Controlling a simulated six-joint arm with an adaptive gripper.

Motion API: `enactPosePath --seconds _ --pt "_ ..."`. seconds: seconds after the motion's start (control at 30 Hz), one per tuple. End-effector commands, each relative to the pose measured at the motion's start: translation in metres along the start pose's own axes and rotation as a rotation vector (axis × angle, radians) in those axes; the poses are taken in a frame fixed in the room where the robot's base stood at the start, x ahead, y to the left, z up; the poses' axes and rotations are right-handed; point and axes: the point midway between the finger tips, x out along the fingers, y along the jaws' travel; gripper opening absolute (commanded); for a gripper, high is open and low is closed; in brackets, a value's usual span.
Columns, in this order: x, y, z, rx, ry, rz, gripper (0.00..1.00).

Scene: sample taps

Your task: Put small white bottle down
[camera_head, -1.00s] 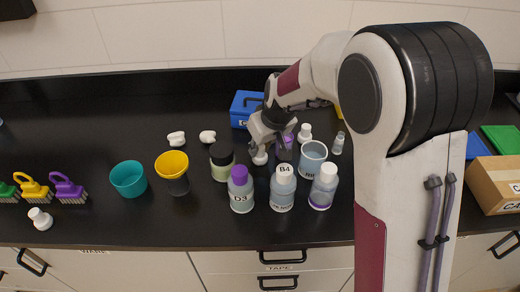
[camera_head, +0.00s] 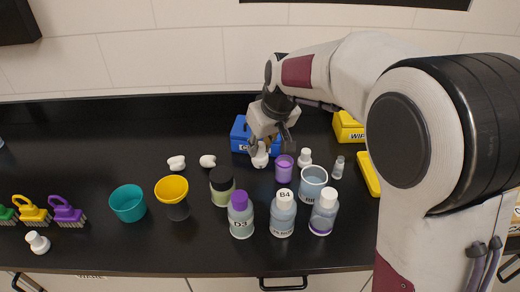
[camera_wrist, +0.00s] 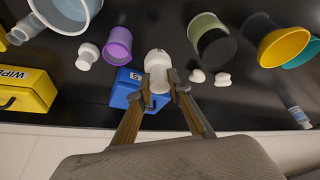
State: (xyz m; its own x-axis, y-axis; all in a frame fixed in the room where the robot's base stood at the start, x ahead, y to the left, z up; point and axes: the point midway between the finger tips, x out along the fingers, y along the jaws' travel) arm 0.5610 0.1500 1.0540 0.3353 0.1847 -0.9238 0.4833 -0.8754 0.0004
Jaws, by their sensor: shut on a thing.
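The small white bottle (camera_head: 260,158) is in my gripper (camera_head: 262,145), just in front of the blue box (camera_head: 239,134) and left of the purple cup (camera_head: 284,168). In the wrist view the bottle (camera_wrist: 157,64) sits between the two fingertips of my gripper (camera_wrist: 160,86), which is shut on it. The blue box (camera_wrist: 122,94) is partly behind the left finger there. I cannot tell whether the bottle's base touches the counter.
The black counter (camera_head: 90,165) is clear at the back left. Two white pieces (camera_head: 208,161) lie left of the bottle. A black-lidded jar (camera_head: 222,187), bottle D3 (camera_head: 241,222), bottle B4 (camera_head: 283,215), a beaker (camera_head: 312,183) and another small white bottle (camera_head: 305,158) stand nearby.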

Motion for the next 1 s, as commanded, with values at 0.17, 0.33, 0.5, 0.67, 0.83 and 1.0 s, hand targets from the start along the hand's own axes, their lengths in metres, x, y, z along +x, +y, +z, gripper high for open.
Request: enactPosePath --seconds 0.17,0.33,0.5,0.67,0.83,1.0 --pt "0.000 0.000 0.000 0.000 0.000 0.000 0.00" --pt "0.000 0.000 0.000 0.000 0.000 0.000 0.00" --pt "0.000 0.000 0.000 0.000 0.000 0.000 0.00" --pt "0.000 0.000 0.000 0.000 0.000 0.000 0.00" --pt "0.002 -0.003 -0.004 -0.005 0.001 -0.002 0.00" --pt "0.008 -0.013 -0.017 -0.019 -0.001 -0.009 0.00"
